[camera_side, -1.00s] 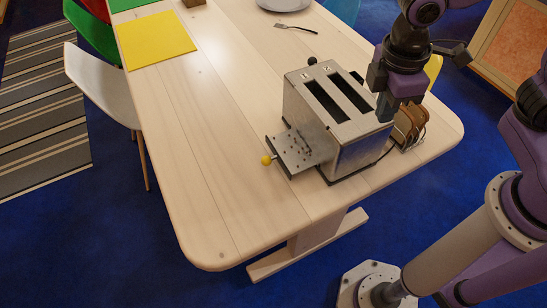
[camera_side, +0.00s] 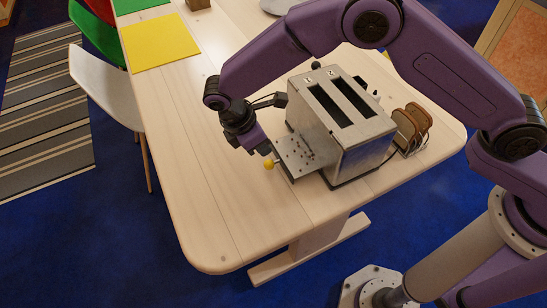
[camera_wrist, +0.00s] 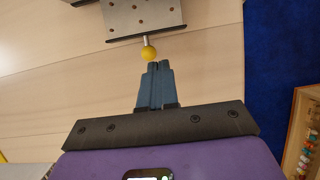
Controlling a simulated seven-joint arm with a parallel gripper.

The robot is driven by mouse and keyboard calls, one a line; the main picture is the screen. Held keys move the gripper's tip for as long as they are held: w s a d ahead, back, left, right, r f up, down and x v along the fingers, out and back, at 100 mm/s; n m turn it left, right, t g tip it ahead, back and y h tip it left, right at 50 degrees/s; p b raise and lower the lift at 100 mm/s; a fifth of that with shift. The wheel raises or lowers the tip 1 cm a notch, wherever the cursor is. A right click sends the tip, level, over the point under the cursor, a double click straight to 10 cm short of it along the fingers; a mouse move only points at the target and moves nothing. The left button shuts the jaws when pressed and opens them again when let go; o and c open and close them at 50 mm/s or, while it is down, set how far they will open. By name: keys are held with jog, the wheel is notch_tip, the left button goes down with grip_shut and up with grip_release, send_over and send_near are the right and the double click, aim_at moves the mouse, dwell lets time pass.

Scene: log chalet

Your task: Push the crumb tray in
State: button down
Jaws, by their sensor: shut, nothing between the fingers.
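The crumb tray (camera_side: 296,155) is a grey metal plate pulled out from the left side of the toaster (camera_side: 340,118), low down. Its yellow ball knob (camera_side: 269,164) sticks out from its outer edge. In the wrist view the tray (camera_wrist: 142,15) is at the top, with the yellow knob (camera_wrist: 149,53) below it. My gripper (camera_side: 264,150) is at the tray's outer end, close to the knob. In the wrist view my gripper's fingertips (camera_wrist: 157,67) are together and empty, just short of the knob. I cannot tell whether they touch it.
A rack with toast slices (camera_side: 412,125) stands right of the toaster. A yellow placemat (camera_side: 160,42) lies at the table's far left. The pale wooden table (camera_side: 205,200) is bare left of the tray, and its rounded front edge is near.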

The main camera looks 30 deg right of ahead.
aim_at(273, 163)
jog(key=x, duration=0.9)
jog(key=shift+d+f, duration=0.1)
jog(key=shift+f, duration=0.3)
jog(key=shift+s+d, duration=0.1)
jog(key=shift+d, duration=2.05)
